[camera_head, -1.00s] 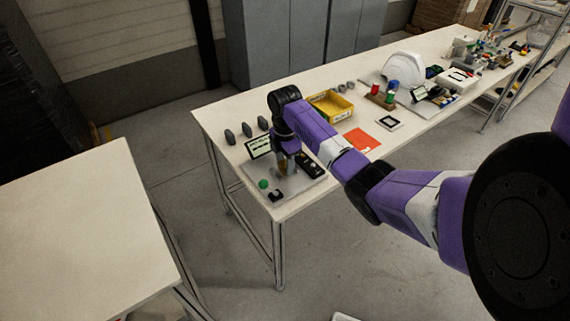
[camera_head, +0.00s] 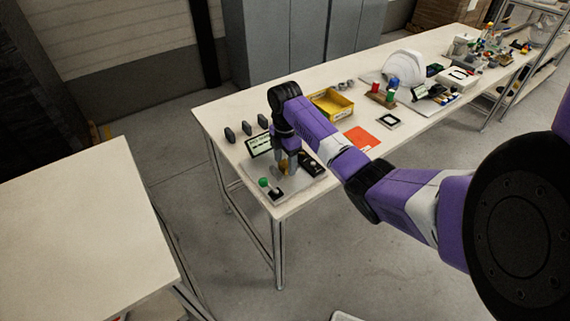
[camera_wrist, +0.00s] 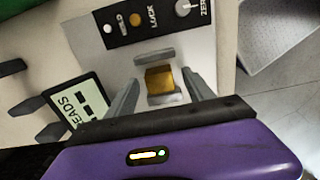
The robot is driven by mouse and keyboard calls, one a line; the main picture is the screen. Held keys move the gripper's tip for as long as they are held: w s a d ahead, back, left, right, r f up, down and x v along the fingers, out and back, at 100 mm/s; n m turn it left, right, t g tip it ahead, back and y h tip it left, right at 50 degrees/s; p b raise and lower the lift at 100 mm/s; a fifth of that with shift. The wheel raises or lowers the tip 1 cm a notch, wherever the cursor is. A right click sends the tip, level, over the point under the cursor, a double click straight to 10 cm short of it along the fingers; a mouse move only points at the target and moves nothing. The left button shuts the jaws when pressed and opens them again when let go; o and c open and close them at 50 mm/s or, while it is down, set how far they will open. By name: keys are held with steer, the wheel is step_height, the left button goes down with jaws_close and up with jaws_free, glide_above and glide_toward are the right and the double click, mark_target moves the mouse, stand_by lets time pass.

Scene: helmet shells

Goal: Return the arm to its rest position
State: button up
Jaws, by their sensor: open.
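My gripper (camera_head: 286,170) is at the near left corner of the long table, low over a grey plate fixture (camera_head: 297,188). In the wrist view its two fingers (camera_wrist: 161,78) stand apart, one on each side of a small brass block (camera_wrist: 160,80). The block sits between two grey jaws of the fixture, and a gap shows between it and each finger. My purple arm (camera_head: 315,128) reaches out across the head view from the right.
The fixture carries a display (camera_head: 259,146), a black knob panel (camera_head: 311,164) and a green ball (camera_head: 264,182). A bare table (camera_head: 80,230) stands left.

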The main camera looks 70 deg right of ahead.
step_height(320, 180, up, 7)
steer(key=shift+f+b, duration=0.1)
steer(key=shift+b, duration=0.2)
